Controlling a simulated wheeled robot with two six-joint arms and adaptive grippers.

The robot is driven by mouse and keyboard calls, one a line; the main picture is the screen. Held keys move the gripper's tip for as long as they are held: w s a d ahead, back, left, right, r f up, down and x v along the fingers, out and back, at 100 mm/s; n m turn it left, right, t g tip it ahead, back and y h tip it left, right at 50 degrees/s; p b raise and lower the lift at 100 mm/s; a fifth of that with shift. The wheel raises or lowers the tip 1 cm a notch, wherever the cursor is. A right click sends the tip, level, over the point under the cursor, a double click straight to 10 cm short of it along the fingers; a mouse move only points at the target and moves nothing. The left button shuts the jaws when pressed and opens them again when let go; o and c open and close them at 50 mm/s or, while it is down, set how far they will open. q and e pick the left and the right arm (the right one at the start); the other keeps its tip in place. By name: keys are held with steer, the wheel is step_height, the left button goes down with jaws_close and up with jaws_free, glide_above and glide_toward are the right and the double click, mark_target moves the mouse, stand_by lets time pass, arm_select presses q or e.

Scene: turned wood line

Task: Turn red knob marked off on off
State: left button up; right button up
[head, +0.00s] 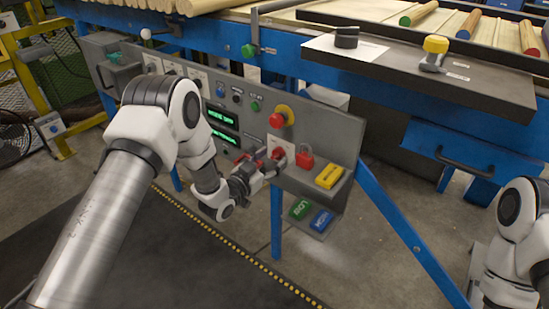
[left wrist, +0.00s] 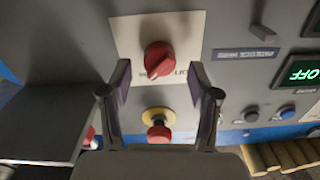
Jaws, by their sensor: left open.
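The red knob (head: 278,153) sits on a white plate (head: 289,148) at the right part of the grey control panel. In the left wrist view the knob (left wrist: 159,58) is round with a pale pointer line, and its plate (left wrist: 190,30) has lettering partly hidden and too blurred to read. My left gripper (head: 262,170) is open in front of the knob. In the wrist view its two fingers (left wrist: 160,82) stand apart on either side of the knob, with gaps and no clear contact. My right gripper is out of view; only part of my right arm shows.
A red button on a yellow collar (head: 278,119) sits above the knob in the head view. A red padlock (head: 305,158) and a yellow block (head: 329,175) are close at its right. Green displays (head: 221,123) lie left. A dark shelf (head: 430,75) juts out above right.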

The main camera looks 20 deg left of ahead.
arm_select(q)
steer(key=shift+x, duration=0.8)
steer(key=c, duration=1.1)
steer(key=shift+c, duration=0.2)
steer(key=shift+n, duration=0.3)
steer(key=n+p, duration=0.1)
steer(key=n, duration=0.3)
steer(key=n+p, duration=0.1)
steer(key=n, duration=0.3)
steer(key=shift+a+n, duration=0.1)
steer(key=shift+n, duration=0.2)
steer(key=n+p, duration=0.1)
steer(key=n, duration=0.3)
steer(key=shift+n, duration=0.3)
steer(key=shift+f+n, duration=0.15)
steer(key=shift+n, duration=1.85)
